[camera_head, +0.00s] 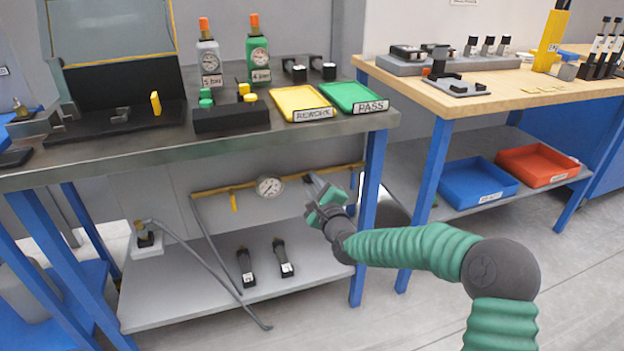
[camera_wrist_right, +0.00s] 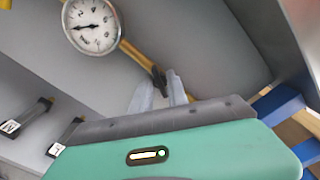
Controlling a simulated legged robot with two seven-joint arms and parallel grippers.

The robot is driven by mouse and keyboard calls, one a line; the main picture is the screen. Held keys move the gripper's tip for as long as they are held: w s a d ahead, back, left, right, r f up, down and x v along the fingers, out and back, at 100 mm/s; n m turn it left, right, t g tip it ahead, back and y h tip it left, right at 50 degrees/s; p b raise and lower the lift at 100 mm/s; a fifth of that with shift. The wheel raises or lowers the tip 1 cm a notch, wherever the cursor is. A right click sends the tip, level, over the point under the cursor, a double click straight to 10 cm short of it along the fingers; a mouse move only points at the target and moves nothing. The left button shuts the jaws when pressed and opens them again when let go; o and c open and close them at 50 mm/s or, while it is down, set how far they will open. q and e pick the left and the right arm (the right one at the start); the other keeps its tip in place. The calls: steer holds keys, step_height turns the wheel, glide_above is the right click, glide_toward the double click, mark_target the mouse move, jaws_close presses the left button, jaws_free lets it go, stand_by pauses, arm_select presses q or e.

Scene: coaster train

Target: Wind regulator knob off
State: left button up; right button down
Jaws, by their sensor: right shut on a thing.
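The regulator knob (camera_wrist_right: 157,77) is a small dark piece on the yellow pipe, seen between my fingertips in the wrist view. My right gripper (camera_head: 312,181) reaches under the left bench to the right end of the pipe. It also shows in the wrist view (camera_wrist_right: 160,86), with its two grey fingers shut on the knob. In the head view my gripper mostly hides the knob. A round white pressure gauge (camera_head: 269,187) sits on the yellow pipe (camera_head: 225,188) left of my gripper. It shows large in the wrist view (camera_wrist_right: 92,26). My left gripper is not in view.
The steel benchtop (camera_head: 110,148) is above my gripper, and a blue bench leg (camera_head: 368,200) stands close on its right. A lower shelf (camera_head: 200,307) holds two black labelled pieces (camera_head: 284,258). A grey hose (camera_head: 205,265) hangs at the left.

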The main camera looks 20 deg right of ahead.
steer(key=n+p, duration=0.1)
steer(key=n, duration=0.2)
steer(key=n+p, duration=0.1)
steer(key=n, duration=0.2)
steer(key=n+p, duration=0.1)
steer(key=n, duration=0.3)
steer(key=shift+s+a+f+p, duration=0.1)
steer(key=shift+a+f+p, duration=0.15)
steer(key=shift+p, duration=0.15)
steer(key=n, duration=1.5)
steer(key=n+p, duration=0.1)
steer(key=n, duration=1.5)
steer(key=shift+d+f+p, duration=0.15)
steer(key=shift+d+p, duration=0.05)
steer(key=shift+p, duration=0.1)
